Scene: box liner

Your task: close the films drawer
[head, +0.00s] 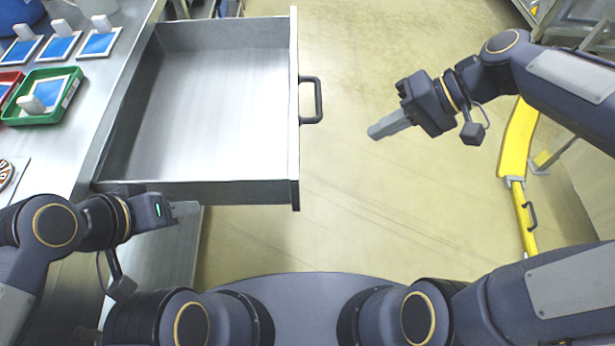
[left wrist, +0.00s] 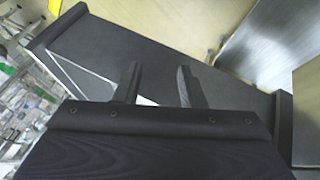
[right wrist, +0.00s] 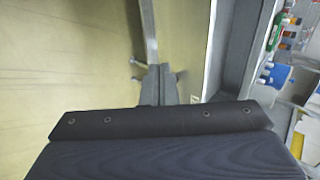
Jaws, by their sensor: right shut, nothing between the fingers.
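The drawer (head: 155,192) is a grey metal box pulled far out to the right from under the counter in the head view. It looks empty inside. Its front panel (head: 294,110) carries a black bar handle (head: 314,100). My right gripper (head: 374,132) is shut and empty, to the right of and slightly below the handle, pointing left, with a clear gap between them. Its closed fingers (right wrist: 158,86) also show in the right wrist view. My left gripper (head: 190,208) is at the drawer's near side; its fingers (left wrist: 160,88) stand apart in the left wrist view, with nothing visible between them.
The steel counter (head: 105,85) at left holds a green tray (head: 58,118), a red tray (head: 8,78), several blue-faced cards (head: 60,46) and a blue container (head: 20,12). A yellow curved rail (head: 516,140) stands at right. The floor right of the drawer is clear.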

